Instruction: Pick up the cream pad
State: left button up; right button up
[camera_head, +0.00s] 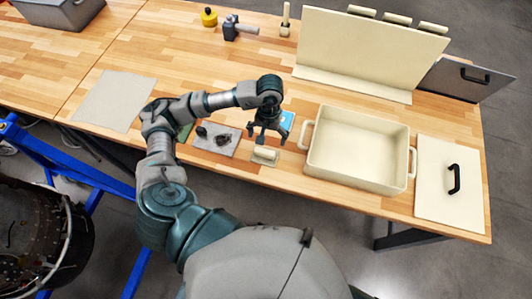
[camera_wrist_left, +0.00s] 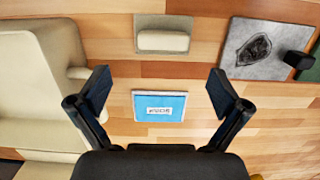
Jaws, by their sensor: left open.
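The cream pad (camera_head: 265,152) is a small rounded block on a thin tan base. It lies on the wooden table just in front of my left gripper (camera_head: 267,138). In the left wrist view the cream pad (camera_wrist_left: 163,40) is at the top centre, beyond the fingertips. My left gripper (camera_wrist_left: 160,88) is open and empty, its two fingers wide apart above the table. It is not touching the pad. My right gripper is not in view.
A blue-and-white card (camera_wrist_left: 160,106) lies below the open fingers. A cream box (camera_head: 357,150) with side handles stands to the right, and a lid (camera_head: 450,185) with a black handle beyond it. A grey mat with dark pieces (camera_head: 217,139) is left of the pad.

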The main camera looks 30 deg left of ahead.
aim_at(264, 151)
pick_arm(q)
jog(key=f, duration=0.5)
jog(key=shift+s+a+f+p, duration=0.15)
jog(key=shift+s+a+p, duration=0.1)
jog(key=shift+a+p, duration=0.15)
jog(key=f, duration=0.1)
jog(key=f+p, duration=0.1)
jog(key=f, duration=0.2)
jog(key=shift+s+d+f+p, duration=0.1)
jog(key=shift+d+p, duration=0.2)
jog(key=shift+p, duration=0.05)
jog(key=shift+f, duration=0.45)
jog(key=shift+c, duration=0.3)
jog(key=shift+a, duration=0.15)
jog(key=c, duration=1)
